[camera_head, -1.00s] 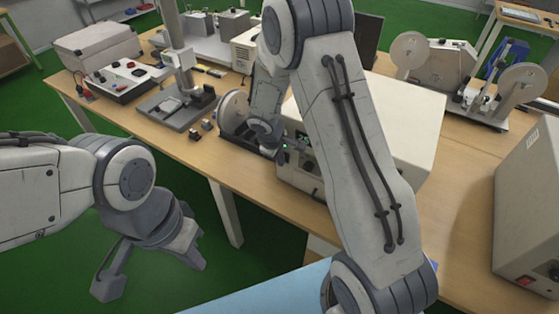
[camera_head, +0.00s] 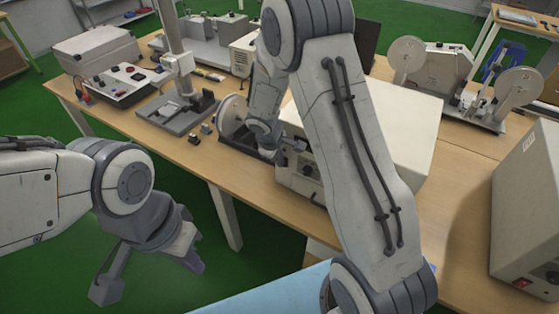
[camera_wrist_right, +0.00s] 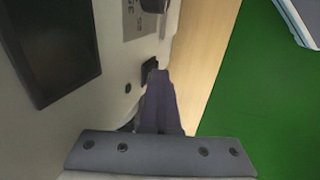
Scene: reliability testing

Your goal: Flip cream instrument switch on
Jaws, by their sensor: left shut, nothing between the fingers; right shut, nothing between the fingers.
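The cream instrument (camera_head: 405,125) is a large box on the table, partly hidden behind my right arm. Its front panel, in the right wrist view (camera_wrist_right: 110,110), has a dark screen, a grey label and a small black switch (camera_wrist_right: 149,70). My right gripper (camera_head: 300,150) is at this panel, shut and empty. In the wrist view its dark fingertips (camera_wrist_right: 158,74) are right beside the black switch, overlapping its lower edge; I cannot tell whether they touch. The switch's position is unclear. My left gripper (camera_head: 194,262) is shut and empty, low at the left, away from the table.
A pale box with a red switch (camera_head: 522,282) stands at the right edge. A reel machine (camera_head: 445,70) is behind at the right. A stand (camera_head: 180,110), a control box (camera_head: 120,84) and a grey case (camera_head: 97,47) are at the left. Bare table (camera_head: 470,185) lies to the right.

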